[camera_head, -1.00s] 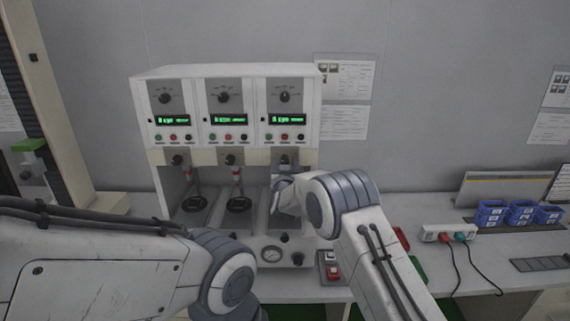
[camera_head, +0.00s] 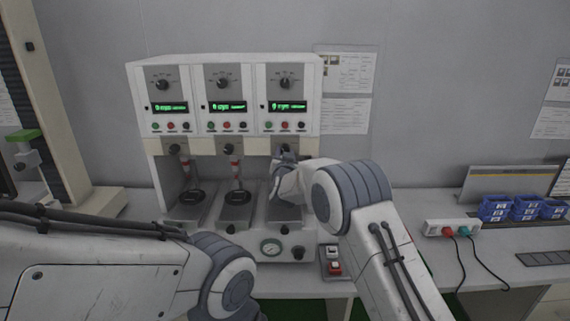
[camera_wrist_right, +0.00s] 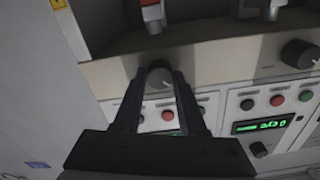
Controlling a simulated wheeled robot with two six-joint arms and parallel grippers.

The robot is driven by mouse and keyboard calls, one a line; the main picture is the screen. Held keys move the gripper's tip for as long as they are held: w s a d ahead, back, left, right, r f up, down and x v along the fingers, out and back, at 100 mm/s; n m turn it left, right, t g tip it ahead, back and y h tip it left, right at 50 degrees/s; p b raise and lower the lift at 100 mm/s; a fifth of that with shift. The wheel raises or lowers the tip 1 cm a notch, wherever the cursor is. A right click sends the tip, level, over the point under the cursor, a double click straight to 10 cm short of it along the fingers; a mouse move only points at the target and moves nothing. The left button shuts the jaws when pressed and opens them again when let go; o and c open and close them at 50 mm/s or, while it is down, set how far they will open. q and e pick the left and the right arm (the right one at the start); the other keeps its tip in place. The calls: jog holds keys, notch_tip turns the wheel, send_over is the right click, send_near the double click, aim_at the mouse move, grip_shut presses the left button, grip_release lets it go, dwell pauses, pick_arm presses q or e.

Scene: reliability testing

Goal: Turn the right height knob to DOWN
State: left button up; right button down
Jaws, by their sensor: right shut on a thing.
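The right height knob (camera_wrist_right: 158,75) is a round grey-black knob on the beige strip of the white three-station machine (camera_head: 138,100). In the right wrist view, which looks upside down, it sits between the two fingertips of my right gripper (camera_wrist_right: 160,82). The gripper is shut on the knob. In the head view my right gripper (camera_head: 284,157) is at the strip below the right display, and it mostly hides the knob. The knob's markings are too small to read. My left arm is at lower left; its gripper is out of view.
The left height knob (camera_head: 175,150) and middle height knob (camera_head: 229,149) are on the same strip. A power strip (camera_head: 452,229) with plugs and blue bins (camera_head: 525,209) stand to the right. The bench between is mostly clear.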

jog(key=m+b, duration=1.8)
jog(key=m, duration=0.3)
jog(key=shift+d, duration=0.1)
dwell(0.5)
jog(key=shift+c, duration=2.4)
grip_release()
